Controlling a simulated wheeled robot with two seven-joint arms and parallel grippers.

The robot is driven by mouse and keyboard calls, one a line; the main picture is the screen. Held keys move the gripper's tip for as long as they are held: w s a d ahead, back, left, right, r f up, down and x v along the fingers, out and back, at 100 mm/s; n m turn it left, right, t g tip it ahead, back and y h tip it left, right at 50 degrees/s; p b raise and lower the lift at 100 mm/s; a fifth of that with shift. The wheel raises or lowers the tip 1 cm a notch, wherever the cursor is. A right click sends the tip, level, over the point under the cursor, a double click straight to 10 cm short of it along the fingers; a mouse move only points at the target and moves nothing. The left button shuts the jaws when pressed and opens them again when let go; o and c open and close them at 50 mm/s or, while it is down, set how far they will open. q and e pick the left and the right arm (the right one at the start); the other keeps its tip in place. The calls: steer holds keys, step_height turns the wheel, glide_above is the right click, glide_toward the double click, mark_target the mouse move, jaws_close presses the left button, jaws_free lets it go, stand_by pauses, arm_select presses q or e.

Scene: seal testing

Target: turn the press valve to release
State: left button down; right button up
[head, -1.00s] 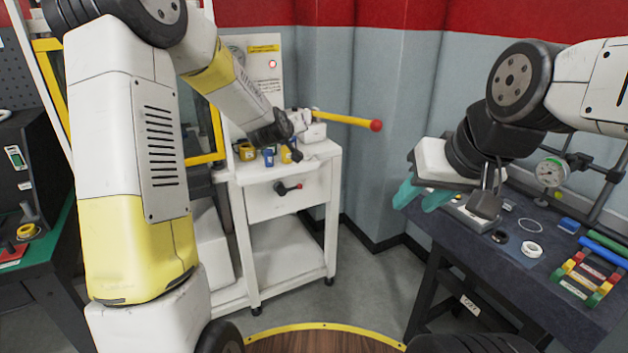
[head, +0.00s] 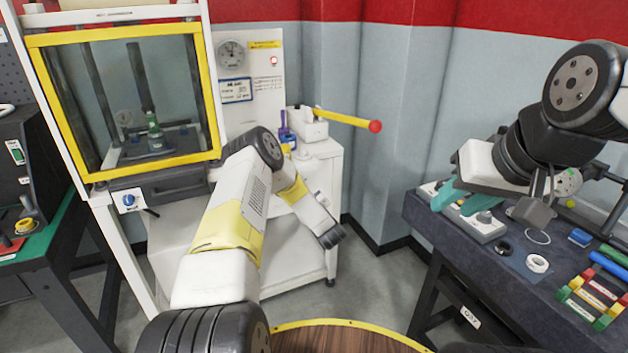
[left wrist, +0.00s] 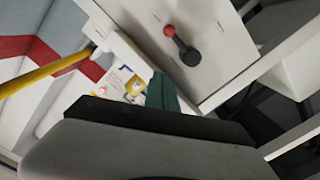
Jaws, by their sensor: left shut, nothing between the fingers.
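The valve (left wrist: 182,47), a black lever with a red end on a white panel, shows at the top of the left wrist view. In the head view my left arm covers the cart front where it sits. My left gripper (left wrist: 158,92) shows a teal finger in the left wrist view, pointing toward the white panel below the valve and apart from it in the picture. It is shut and empty.
The yellow-framed press (head: 120,170) holds a green bottle (head: 155,132). A yellow pump handle with a red ball (head: 375,126) sticks out above the white cart (head: 325,155). The dark bench (head: 525,262) carries rings and coloured blocks. Floor between cart and bench is clear.

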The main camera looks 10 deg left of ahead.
arm_select(q)
steer(key=shift+s+f, duration=0.1)
steer(key=shift+f, duration=0.1)
steer(key=w+a+f, duration=0.2)
steer(key=w, duration=0.3)
steer(key=w+a+f, duration=0.1)
steer(key=w+a, duration=0.1)
steer(key=w, duration=0.3)
steer(key=shift+w+f, duration=0.15)
steer(key=shift+f, duration=0.2)
stand_by(0.4)
